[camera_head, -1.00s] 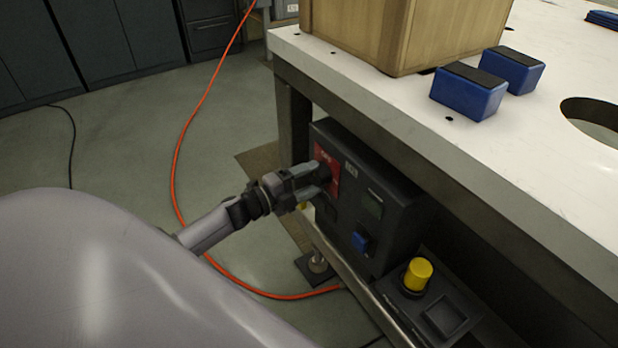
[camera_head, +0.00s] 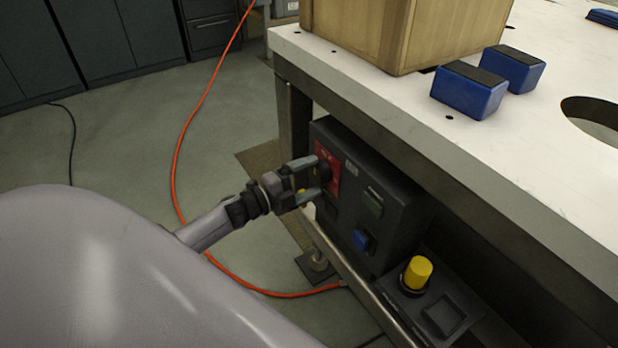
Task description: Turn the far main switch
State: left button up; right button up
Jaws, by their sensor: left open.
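The far main switch (camera_head: 325,172) is a dark knob on a red plate (camera_head: 332,160) at the far end of a dark control box (camera_head: 376,180) under the table's edge. My left gripper (camera_head: 318,180) is open, with its two fingertips on either side of the knob, close to the red plate. Whether the fingers touch the knob cannot be told. The fingers hide part of the knob. My right gripper is not in view.
An orange cable (camera_head: 176,160) runs over the floor.

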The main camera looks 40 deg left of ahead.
pick_arm(q)
jog(key=v, duration=0.7)
jog(key=shift+p, duration=0.4)
jog(key=shift+w, duration=0.1)
jog(key=s+d+f+n+g+y, duration=0.2)
jog(key=s+d+f+n+g, duration=0.15)
jog(key=s+d+n, duration=0.6)
jog(key=s+d+f+n+g+y, duration=0.2)
jog(key=s+d+f+n+g, duration=0.15)
jog(key=s+d+n, duration=0.6)
notch_tip(320, 180, up, 11)
jog(key=a+p, duration=0.1)
jog(key=p, duration=1.2)
jog(key=shift+w+a+m+t+y+p, duration=0.3)
jog(key=shift+a+m+p, duration=0.1)
